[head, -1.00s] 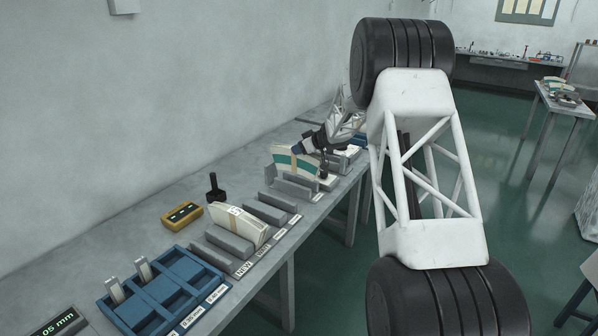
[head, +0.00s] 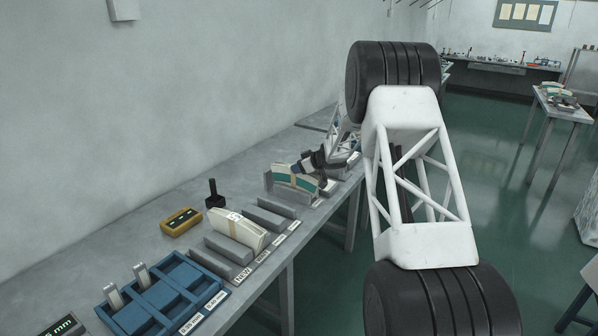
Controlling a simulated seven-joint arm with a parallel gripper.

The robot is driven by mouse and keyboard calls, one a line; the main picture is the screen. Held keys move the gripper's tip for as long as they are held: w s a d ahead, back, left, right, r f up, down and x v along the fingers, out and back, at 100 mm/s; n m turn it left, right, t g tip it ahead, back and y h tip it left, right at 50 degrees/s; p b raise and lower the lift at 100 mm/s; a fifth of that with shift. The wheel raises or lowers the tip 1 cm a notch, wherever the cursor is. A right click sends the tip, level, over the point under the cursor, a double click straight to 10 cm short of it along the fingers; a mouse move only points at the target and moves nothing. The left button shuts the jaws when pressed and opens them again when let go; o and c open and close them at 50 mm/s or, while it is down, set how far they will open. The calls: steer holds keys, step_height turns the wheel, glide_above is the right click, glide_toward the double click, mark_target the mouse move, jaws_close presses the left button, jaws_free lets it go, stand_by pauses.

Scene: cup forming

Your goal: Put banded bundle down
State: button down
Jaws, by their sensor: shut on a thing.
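The banded bundle (head: 293,179) is a curved stack of cream sheets with a green stripe and a tan band around its middle. My gripper (head: 312,164) is shut on its upper right part. The bundle stands upright, low at the far grey slot of the holder row (head: 276,207), with a grey wall in front of it. Its lower edge is partly hidden, so I cannot tell whether it touches the slot floor. My arm's white lattice link covers the area to the right.
Another cream bundle (head: 238,229) stands in a nearer slot. A blue compartment tray (head: 160,299), a yellow device (head: 181,221) and a black upright tool (head: 214,194) share the grey bench (head: 130,240). Bare bench lies along the wall.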

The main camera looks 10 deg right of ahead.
steer(key=shift+f, duration=0.95)
steer(key=c, duration=0.7)
jaws_free()
steer(key=shift+s+d+r, duration=0.25)
steer(key=shift+d+r, duration=0.1)
steer(key=v, duration=1.1)
steer(key=shift+s, duration=0.1)
steer(key=shift+a+r, duration=0.1)
